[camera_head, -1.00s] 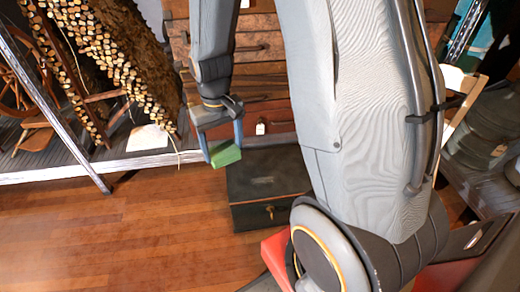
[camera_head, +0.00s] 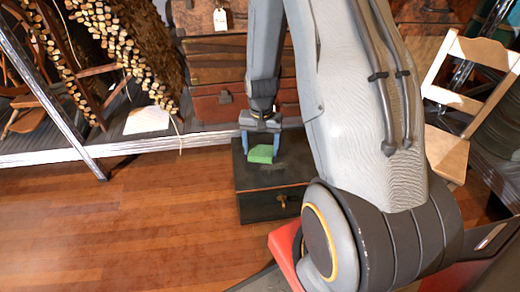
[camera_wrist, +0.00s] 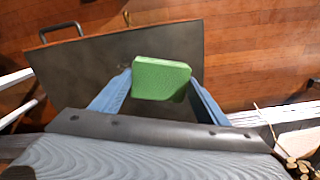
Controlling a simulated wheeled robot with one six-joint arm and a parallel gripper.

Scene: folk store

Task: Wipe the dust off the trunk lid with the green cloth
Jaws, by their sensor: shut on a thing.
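The trunk (camera_head: 260,208) is a dark, low box on the wooden floor, with a latch on its front. Its flat lid (camera_head: 252,182) is dark grey with faint paler patches; I cannot tell clearly where the dust lies. My gripper (camera_head: 261,148) points down over the rear part of the lid, its blue fingers shut on the green cloth (camera_head: 262,155). The cloth is a thick folded pad. In the wrist view the cloth (camera_wrist: 162,78) sits between the fingertips over the lid (camera_wrist: 75,65). I cannot tell whether it touches the lid.
Stacked brown suitcases (camera_head: 215,105) stand behind the trunk. A low shelf edge (camera_head: 130,150) with a metal post runs to the left. A pale wooden chair (camera_head: 455,110) stands at the right. The floor (camera_head: 130,220) left of the trunk is clear.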

